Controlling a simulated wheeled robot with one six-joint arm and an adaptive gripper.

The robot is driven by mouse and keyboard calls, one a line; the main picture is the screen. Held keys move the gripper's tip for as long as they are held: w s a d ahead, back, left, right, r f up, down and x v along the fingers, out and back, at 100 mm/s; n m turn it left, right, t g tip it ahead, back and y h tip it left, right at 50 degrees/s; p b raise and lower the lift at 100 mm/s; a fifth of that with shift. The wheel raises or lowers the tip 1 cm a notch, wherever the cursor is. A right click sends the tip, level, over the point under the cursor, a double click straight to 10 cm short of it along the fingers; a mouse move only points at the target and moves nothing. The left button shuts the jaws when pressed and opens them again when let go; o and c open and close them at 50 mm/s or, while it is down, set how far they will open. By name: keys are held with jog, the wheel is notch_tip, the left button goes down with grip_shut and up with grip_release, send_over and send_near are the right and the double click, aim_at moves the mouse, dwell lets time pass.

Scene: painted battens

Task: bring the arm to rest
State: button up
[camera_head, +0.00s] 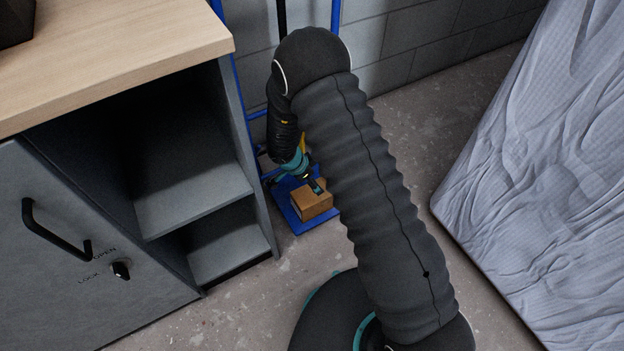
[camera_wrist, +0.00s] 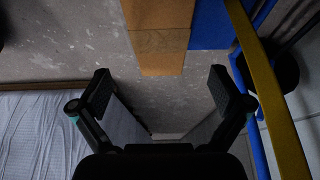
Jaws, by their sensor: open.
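My arm (camera_head: 375,190) reaches up and away across the head view, then bends down at its far end. My gripper (camera_head: 314,186) hangs there, pointing down close to a brown cardboard box (camera_head: 310,204). In the wrist view my gripper (camera_wrist: 166,92) has its two black fingers wide apart with nothing between them. The box (camera_wrist: 158,40) lies beyond the fingertips in that view. In the head view, I cannot tell whether the fingers touch the box.
The box sits on the blue plate (camera_head: 297,226) of a blue-framed stand by the block wall (camera_head: 420,45). A grey cabinet (camera_head: 95,240) with open shelves and a wooden top (camera_head: 130,45) is at left. A sheet-covered surface (camera_head: 550,160) is at right. Bare floor (camera_head: 415,150) lies between.

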dwell(0.3)
jog(key=w+d+r+n+t+y, duration=0.3)
jog(key=w+d+r+n, duration=0.1)
jog(key=w+d+r, duration=0.4)
jog(key=s+r+n+t+y, duration=0.1)
jog(key=s+r+n+y, duration=0.1)
jog(key=r, duration=0.9)
jog(key=s+r+n+y, duration=0.1)
jog(key=r+n+y, duration=0.1)
jog(key=r, duration=1)
jog(key=s+d+r+n, duration=0.1)
jog(key=s+r+n, duration=0.1)
jog(key=s+r, duration=0.45)
jog(key=s+d+r+h, duration=0.1)
jog(key=s+d+r, duration=0.1)
jog(key=s, duration=0.6)
jog(key=s+d+r+h, duration=0.1)
jog(key=s+d+r, duration=0.1)
jog(key=s+d, duration=0.3)
jog(key=s+d+r+n+h, duration=0.1)
jog(key=s+d+r, duration=0.2)
jog(key=s, duration=0.8)
jog(key=shift+d+g, duration=0.4)
jog(key=shift+d, duration=0.3)
